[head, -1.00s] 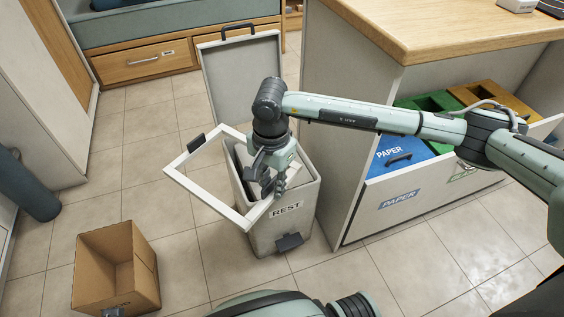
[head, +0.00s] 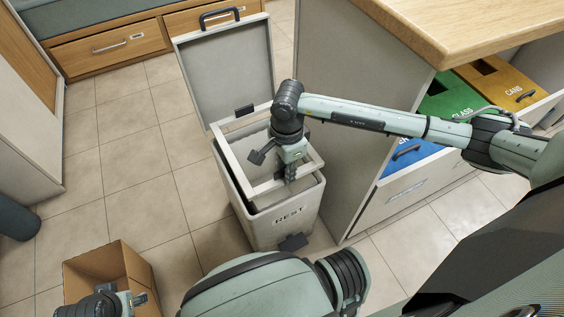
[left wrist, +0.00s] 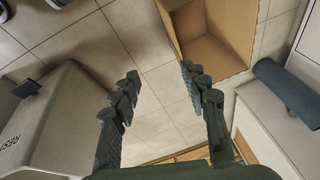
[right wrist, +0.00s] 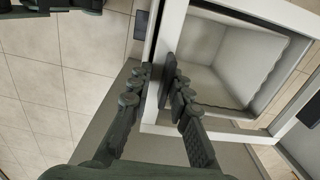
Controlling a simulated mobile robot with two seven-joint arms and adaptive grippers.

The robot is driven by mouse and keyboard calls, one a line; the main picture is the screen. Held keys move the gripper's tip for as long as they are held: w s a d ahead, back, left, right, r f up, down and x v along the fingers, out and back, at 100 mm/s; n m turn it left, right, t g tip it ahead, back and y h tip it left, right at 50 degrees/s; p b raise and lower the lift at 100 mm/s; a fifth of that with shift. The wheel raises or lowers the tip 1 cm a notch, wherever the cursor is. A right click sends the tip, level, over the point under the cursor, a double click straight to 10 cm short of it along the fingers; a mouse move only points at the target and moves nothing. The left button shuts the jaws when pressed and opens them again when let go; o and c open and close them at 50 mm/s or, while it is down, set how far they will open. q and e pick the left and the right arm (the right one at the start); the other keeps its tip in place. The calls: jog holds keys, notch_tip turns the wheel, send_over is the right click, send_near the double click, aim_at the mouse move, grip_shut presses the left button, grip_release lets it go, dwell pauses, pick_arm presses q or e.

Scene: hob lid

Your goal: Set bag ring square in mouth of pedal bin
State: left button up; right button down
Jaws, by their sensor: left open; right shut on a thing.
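My right gripper (head: 290,176) is shut on one bar of the ring. In the right wrist view the fingers (right wrist: 163,82) pinch the ring's bar (right wrist: 173,22), and the bin's inside shows through the frame. My left gripper (left wrist: 157,78) is open and empty, well left of the bin.
The bin's lid (head: 225,75) stands open behind the mouth. A cabinet (head: 350,140) with a pulled-out drawer of blue, green and yellow sorting bins is close on the right. An open cardboard box (head: 95,272) is at lower left. Tiled floor left of the bin is clear.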

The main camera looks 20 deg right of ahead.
jog(key=shift+s, duration=0.15)
jog(key=shift+f+b, duration=0.4)
jog(key=shift+b, duration=0.25)
notch_tip(320, 180, down, 2)
jog(key=shift+f+b, duration=0.1)
jog(key=shift+b, duration=0.8)
jog(key=shift+f+b, duration=0.75)
jog(key=shift+f, duration=0.05)
pick_arm(q)
notch_tip(320, 180, up, 11)
jog(key=d+t, duration=0.1)
jog(key=t, duration=0.1)
jog(key=shift+d+b, duration=0.3)
jog(key=shift+d, duration=0.05)
pick_arm(e)
jog(key=shift+f, duration=0.4)
pick_arm(q)
jog(key=shift+f, duration=0.1)
jog(key=shift+f+b, duration=0.45)
pick_arm(e)
jog(key=shift+f, duration=0.2)
pick_arm(q)
jog(key=shift+f, duration=0.15)
pick_arm(e)
jog(key=shift+f, duration=0.15)
